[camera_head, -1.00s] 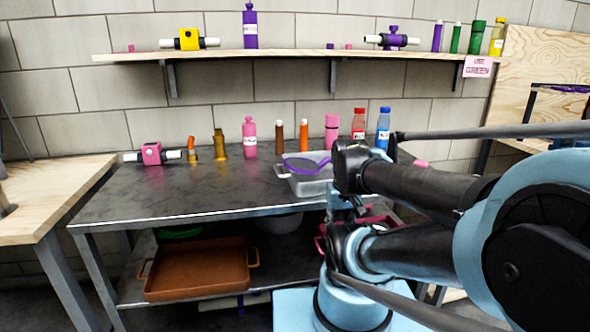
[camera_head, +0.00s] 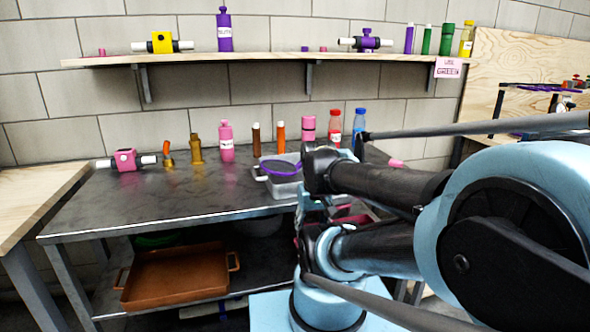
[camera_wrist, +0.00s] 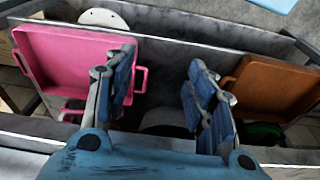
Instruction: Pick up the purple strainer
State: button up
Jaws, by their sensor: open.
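The purple strainer (camera_head: 282,168) lies in a grey-white tray (camera_head: 285,190) on the metal table, with its purple rim showing above the tray wall. My forearm links cover the area just right of the tray in the head view. My gripper (camera_wrist: 160,88) shows in the wrist view with its two blue-padded fingers spread apart and nothing between them. It points at the table edge and lower shelf. The strainer does not show in the wrist view. My gripper's fingers cannot be made out in the head view.
A pink tray (camera_wrist: 75,62) and a brown tray (camera_head: 175,278) lie on the lower shelf. Several bottles, including a pink one (camera_head: 226,142), line the table's back. A wall shelf (camera_head: 270,57) hangs above. The table's left front is clear.

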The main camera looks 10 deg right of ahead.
aim_at(274, 167)
jog(key=u, duration=0.2)
jog(key=k, duration=1.25)
jog(key=z, duration=0.6)
jog(key=i, duration=1)
jog(key=u, duration=0.05)
